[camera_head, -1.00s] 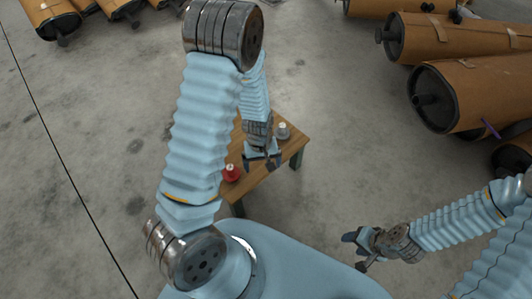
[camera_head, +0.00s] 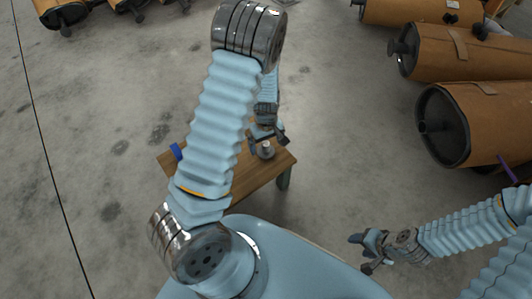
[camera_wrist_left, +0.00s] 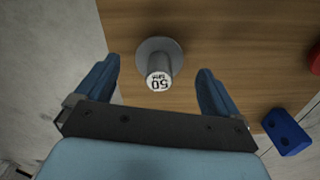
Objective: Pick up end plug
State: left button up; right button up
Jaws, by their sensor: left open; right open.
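The grey end plug (camera_head: 265,150) stands on the wooden table in the head view. In the left wrist view the plug (camera_wrist_left: 158,58) has a round flange and a white top label reading "50", upside down. My left gripper (camera_head: 268,137) is open above the table, close to the plug. In the left wrist view its two blue fingers (camera_wrist_left: 158,66) are on either side of the plug with gaps between; I cannot tell the height left. My right gripper (camera_head: 361,254) is open and empty, low at the right, away from the table.
The wooden table (camera_head: 225,196) is partly hidden by my left arm. A blue block (camera_wrist_left: 287,132) and a red object (camera_wrist_left: 315,62) lie right of the plug in the wrist view. Large brown mufflers (camera_head: 480,122) lie on the right. Open floor (camera_head: 345,130) lies between.

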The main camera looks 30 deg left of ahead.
pick_arm(q)
notch_tip(320, 180, down, 3)
jog(key=shift+r, duration=0.1)
jog(key=shift+c, duration=0.4)
jog(key=c, duration=1.1)
jog(key=shift+o, duration=0.2)
